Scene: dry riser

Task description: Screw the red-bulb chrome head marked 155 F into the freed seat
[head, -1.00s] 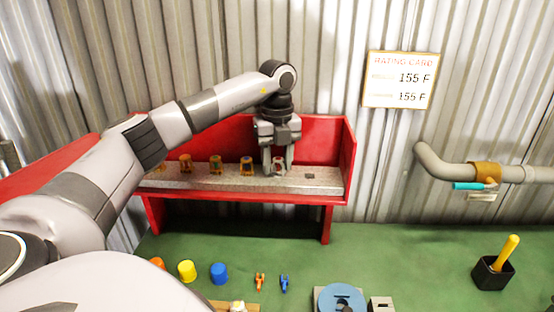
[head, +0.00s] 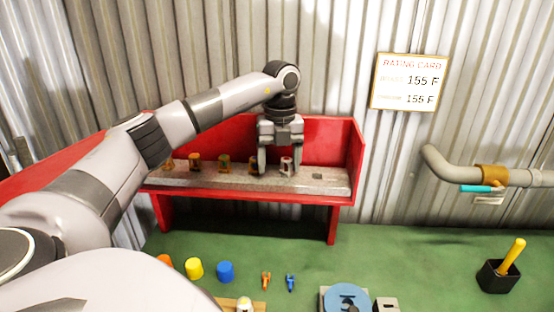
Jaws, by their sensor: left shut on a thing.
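A chrome head (head: 286,166) stands on the speckled ledge of the red rack (head: 340,199), among several bronze heads. Its bulb colour and marking are too small to make out. My left gripper (head: 280,168) points down at the rack with one finger on each side of the chrome head, and is shut on it. The head still appears at ledge height. I cannot tell which place is the freed seat. My right gripper is not in view.
Bronze heads (head: 224,162) stand left of my gripper; a dark square slot (head: 317,176) is to its right. Yellow (head: 195,268) and blue (head: 225,271) caps and a blue disc (head: 346,298) are on the green bench. A pipe (head: 450,173) with a brass fitting (head: 494,175) runs along the right.

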